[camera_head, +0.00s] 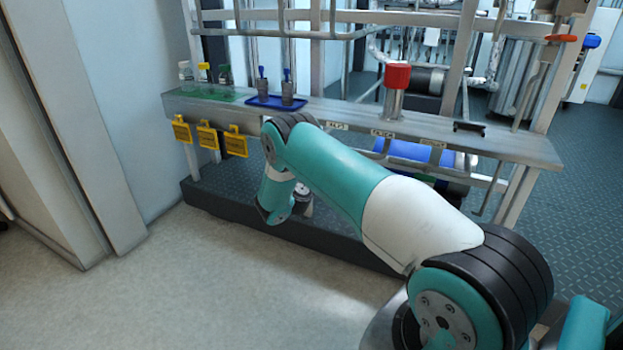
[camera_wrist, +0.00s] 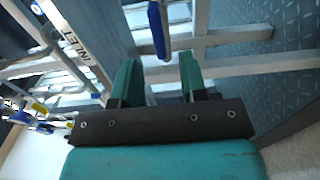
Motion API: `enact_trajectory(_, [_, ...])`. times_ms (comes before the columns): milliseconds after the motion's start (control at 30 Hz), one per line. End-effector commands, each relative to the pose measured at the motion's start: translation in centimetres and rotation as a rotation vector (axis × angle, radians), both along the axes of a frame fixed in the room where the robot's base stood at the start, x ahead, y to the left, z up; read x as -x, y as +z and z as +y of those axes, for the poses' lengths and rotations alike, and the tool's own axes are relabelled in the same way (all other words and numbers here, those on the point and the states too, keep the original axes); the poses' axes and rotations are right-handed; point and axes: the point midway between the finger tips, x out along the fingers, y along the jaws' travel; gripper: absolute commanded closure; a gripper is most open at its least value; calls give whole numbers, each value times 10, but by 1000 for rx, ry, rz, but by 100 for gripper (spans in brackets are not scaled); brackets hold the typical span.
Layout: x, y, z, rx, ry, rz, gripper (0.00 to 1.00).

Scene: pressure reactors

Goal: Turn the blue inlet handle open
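In the wrist view, the blue inlet handle (camera_wrist: 158,30) is a narrow blue lever near the top centre. It lies just beyond the tips of my gripper (camera_wrist: 158,60), roughly in line with the gap between the two green fingers. The fingers are apart with nothing held between them. The white INLET label (camera_wrist: 75,48) is on the grey beam to the left of the handle. In the head view my arm hides the gripper and this handle.
In the head view, a grey shelf (camera_head: 350,118) carries a blue tray (camera_head: 276,102) and a red-topped cylinder (camera_head: 396,78). Yellow tags (camera_head: 208,136) hang at its left. Rails and posts stand around it. A red handle (camera_head: 562,38) is at upper right. Floor in front is clear.

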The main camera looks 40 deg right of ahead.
Motion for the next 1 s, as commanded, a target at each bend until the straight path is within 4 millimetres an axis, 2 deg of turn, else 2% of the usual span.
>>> enact_trajectory(100, [10, 3, 26, 0, 4, 6, 61])
enact_trajectory(133, [10, -5, 25, 0, 0, 1, 61])
enact_trajectory(200, [9, -7, 27, 0, -1, -2, 61])
enact_trajectory(667, [20, -9, 48, 0, -1, -1, 61])
enact_trajectory(1000, [30, -9, 72, 0, 0, -2, 61])
